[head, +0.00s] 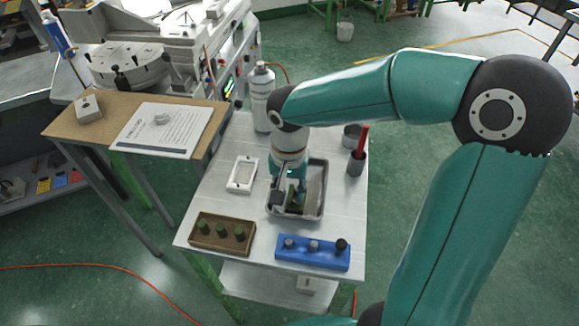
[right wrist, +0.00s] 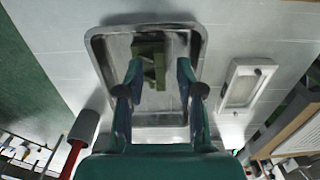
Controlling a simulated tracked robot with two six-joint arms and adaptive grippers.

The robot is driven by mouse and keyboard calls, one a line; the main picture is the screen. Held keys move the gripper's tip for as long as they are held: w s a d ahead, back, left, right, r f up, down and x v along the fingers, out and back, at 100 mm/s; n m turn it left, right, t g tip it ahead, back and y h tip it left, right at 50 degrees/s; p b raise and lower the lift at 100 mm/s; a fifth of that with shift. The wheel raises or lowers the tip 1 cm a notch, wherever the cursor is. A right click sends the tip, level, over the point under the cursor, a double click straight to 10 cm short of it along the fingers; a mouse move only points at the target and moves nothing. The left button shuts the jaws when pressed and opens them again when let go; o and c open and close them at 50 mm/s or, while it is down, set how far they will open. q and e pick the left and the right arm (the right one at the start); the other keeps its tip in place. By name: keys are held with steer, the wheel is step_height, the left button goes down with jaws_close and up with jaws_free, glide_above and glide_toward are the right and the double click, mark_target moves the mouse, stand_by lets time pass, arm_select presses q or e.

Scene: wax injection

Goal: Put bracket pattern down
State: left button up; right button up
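The green bracket pattern (right wrist: 150,62) is in the grey metal tray (right wrist: 200,46), near its far end in the right wrist view. My right gripper (right wrist: 158,72) points down into the tray with its fingers spread, one on each side of the bracket pattern. Gaps show between the fingers and the pattern, so it looks open and not holding it. In the head view the tray (head: 322,176) stands on the white table (head: 205,200), and my right gripper (head: 286,195) reaches into its left part, mostly hiding the pattern. My left gripper is not in view.
Left of the tray lies a white frame (head: 243,174). In front are a brown block (head: 222,242) with green pegs and a blue block (head: 313,257) with knobs. Behind stand a spray can (head: 262,98) and a grey cup (head: 355,167) with a red handle. Bare table lies between them.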

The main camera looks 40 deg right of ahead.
mark_target(289, 198)
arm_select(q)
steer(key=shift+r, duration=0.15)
arm_select(e)
step_height(289, 198, up, 10)
stand_by(0.6)
